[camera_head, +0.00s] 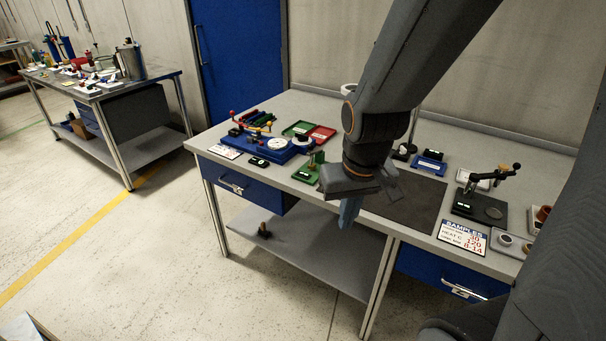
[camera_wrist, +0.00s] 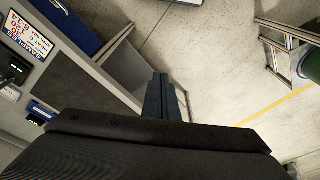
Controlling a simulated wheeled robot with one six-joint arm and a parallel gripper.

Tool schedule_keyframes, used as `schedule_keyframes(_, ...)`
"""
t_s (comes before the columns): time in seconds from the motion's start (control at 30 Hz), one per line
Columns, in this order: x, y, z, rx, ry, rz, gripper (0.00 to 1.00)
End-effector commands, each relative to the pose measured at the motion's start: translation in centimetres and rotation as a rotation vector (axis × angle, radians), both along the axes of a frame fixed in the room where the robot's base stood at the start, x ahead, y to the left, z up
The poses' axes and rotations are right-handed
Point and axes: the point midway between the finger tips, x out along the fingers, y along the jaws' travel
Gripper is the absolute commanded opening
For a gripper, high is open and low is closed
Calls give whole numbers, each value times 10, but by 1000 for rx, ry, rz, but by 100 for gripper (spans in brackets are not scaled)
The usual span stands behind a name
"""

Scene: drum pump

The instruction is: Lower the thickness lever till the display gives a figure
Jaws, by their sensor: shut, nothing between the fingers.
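My gripper (camera_head: 349,212) is shut and empty. It points down in front of the workbench's front edge, apart from the instruments. Its closed fingers (camera_wrist: 160,98) also show in the wrist view. A black instrument (camera_head: 478,208) stands on the right of the bench, with a black-knobbed lever arm (camera_head: 497,178) raised above it and a small lit display (camera_head: 462,207). A small green device (camera_head: 310,168) with an upright part and a lit display stands left of my gripper. I cannot tell for certain which one measures thickness; the display figures are too small to read.
The workbench (camera_head: 300,97) also holds a blue device (camera_head: 272,145) with red and yellow knobs, green and red trays (camera_head: 308,131), a dark mat (camera_head: 408,208), a SAMPLES card (camera_head: 463,238) and a cup tray (camera_head: 508,243).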

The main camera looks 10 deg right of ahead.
Motion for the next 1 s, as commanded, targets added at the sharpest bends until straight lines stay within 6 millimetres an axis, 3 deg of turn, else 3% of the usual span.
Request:
schedule_keyframes(0.43, 0, 0, 0, 0, 1, 0, 0)
schedule_keyframes(0.57, 7, -2, -2, -4, -12, -1, 19)
schedule_keyframes(0.67, 38, -11, -9, -20, -74, 2, 35)
schedule_keyframes(0.73, 78, -23, -17, -37, -156, 5, 38)
schedule_keyframes(1.0, 269, -60, -45, -35, -598, 85, 38)
